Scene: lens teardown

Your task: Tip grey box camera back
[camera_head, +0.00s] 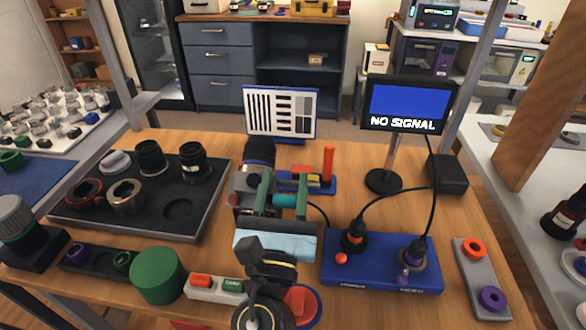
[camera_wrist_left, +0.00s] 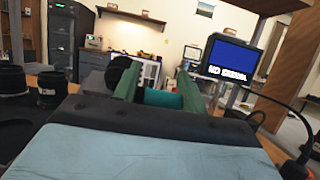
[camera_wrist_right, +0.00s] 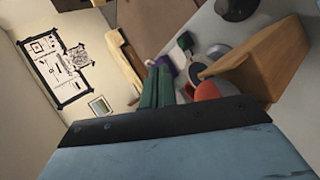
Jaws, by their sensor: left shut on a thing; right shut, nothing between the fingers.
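The grey box camera (camera_head: 241,183) stands mid-table in the head view, partly hidden behind my left gripper, with a dark lens (camera_head: 259,152) at its far end. My left gripper (camera_head: 284,190) reaches over it with green fingers shut on a teal cylinder (camera_head: 285,201). The cylinder also shows between the fingers in the left wrist view (camera_wrist_left: 164,99). I cannot tell whether it is part of the camera. My right gripper (camera_wrist_right: 158,88) is shut and empty in the right wrist view, away from the camera; the head view does not show it.
A black tray (camera_head: 136,221) with lens parts lies left. A blue box (camera_head: 382,272) with cabled plugs lies right, near a monitor (camera_head: 408,104) on a stand. A test chart (camera_head: 281,111) stands behind. A green cylinder (camera_head: 158,275) and button box (camera_head: 215,289) sit in front.

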